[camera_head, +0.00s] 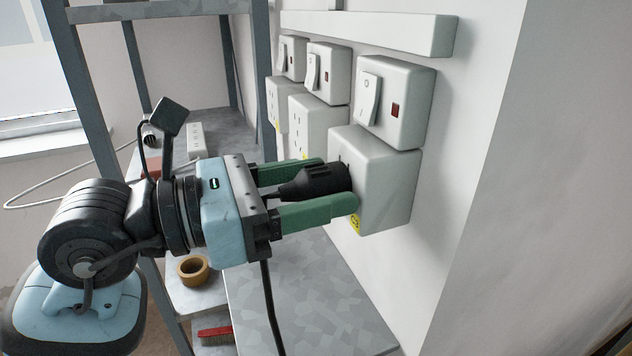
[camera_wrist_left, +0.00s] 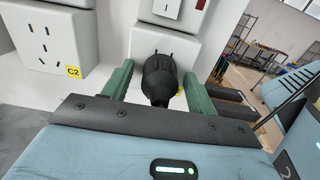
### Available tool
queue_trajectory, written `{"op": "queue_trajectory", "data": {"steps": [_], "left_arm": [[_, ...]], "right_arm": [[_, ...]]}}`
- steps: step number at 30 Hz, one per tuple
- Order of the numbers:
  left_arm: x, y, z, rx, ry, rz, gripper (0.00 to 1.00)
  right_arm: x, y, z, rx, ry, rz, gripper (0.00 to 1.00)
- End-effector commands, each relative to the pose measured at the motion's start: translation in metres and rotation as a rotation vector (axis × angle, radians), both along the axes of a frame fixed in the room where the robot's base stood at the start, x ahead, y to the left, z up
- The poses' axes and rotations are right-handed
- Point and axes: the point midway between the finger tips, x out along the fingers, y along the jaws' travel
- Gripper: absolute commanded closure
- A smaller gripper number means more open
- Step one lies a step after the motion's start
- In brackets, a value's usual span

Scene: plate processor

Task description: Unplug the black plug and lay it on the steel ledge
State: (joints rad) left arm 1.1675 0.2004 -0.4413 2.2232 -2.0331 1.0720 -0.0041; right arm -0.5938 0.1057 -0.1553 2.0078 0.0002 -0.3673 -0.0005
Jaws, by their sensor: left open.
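The black plug (camera_head: 318,181) is at the front of the nearest lower white socket box (camera_head: 385,190); it also shows in the left wrist view (camera_wrist_left: 159,80). Thin dark prongs or slots show at its socket end; I cannot tell how far it is inserted. My left gripper (camera_head: 338,183) is open, its green fingers on either side of the plug. Some gap shows between fingers and plug in the wrist view. A black cord (camera_head: 268,300) hangs below the gripper. The grey steel ledge (camera_head: 310,300) lies below, with bare surface. My right gripper is not in view.
Switch boxes (camera_head: 412,100) and more sockets (camera_head: 315,120) line the wall, under a white trunking (camera_head: 370,30). A metal shelf frame (camera_head: 95,90) stands at left. A tape roll (camera_head: 193,270) and red brush (camera_head: 213,334) sit on lower shelves.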

Motion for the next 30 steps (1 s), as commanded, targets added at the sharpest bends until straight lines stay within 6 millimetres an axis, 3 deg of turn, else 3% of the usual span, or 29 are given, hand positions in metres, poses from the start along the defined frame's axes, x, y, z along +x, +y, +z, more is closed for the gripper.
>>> {"op": "queue_trajectory", "data": {"steps": [30], "left_arm": [[0.0002, -0.0005, -0.0007, 0.0, 0.002, -0.001, 0.42]], "right_arm": [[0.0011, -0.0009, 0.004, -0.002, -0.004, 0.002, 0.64]]}}
